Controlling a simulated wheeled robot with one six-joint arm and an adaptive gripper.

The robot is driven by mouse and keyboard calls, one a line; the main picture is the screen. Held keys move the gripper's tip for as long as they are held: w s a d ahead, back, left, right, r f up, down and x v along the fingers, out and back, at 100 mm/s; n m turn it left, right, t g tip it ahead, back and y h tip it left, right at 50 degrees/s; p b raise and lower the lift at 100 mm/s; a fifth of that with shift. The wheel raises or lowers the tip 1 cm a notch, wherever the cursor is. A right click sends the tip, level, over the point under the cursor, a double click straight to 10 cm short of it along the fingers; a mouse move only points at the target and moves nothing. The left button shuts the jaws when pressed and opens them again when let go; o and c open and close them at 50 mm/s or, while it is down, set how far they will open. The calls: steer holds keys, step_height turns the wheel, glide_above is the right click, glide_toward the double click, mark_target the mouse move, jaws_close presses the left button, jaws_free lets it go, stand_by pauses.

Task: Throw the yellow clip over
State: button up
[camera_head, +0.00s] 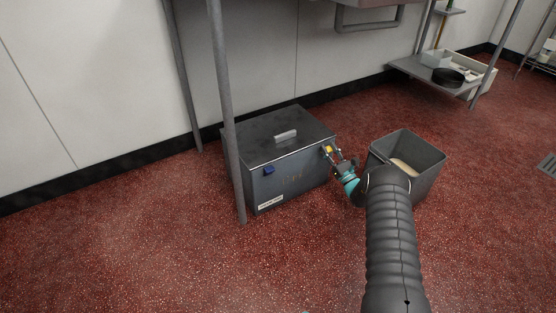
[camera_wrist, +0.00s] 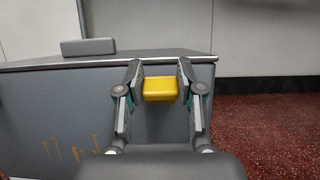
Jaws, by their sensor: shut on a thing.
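A grey metal box (camera_head: 276,185) with a dark lid (camera_head: 262,132) stands on the floor. The yellow clip (camera_head: 328,149) is at the box's right front corner, near the lid's edge. In the wrist view the yellow clip (camera_wrist: 160,89) is a small block just below the lid's pale rim, between my fingertips. My gripper (camera_head: 331,151) reaches it from the right and is shut on it, one finger on each side (camera_wrist: 160,86). I cannot tell how far the clip is turned; its back is hidden.
The lid has a grey handle (camera_head: 286,135). An open grey bin (camera_head: 432,165) with pale contents stands right of the box, close to my arm. A metal post (camera_head: 226,110) rises at the box's left. A low shelf (camera_head: 424,73) is at the back right. Floor at left is clear.

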steer(key=shift+w+r, duration=0.2)
steer(key=shift+r, duration=0.2)
steer(key=shift+w+a+r, duration=0.15)
steer(key=shift+w+r, duration=0.2)
stand_by(0.3)
steer(key=o, duration=1)
steer(key=shift+a, duration=0.1)
steer(key=shift+f, duration=0.25)
steer(key=shift+v, duration=2.05)
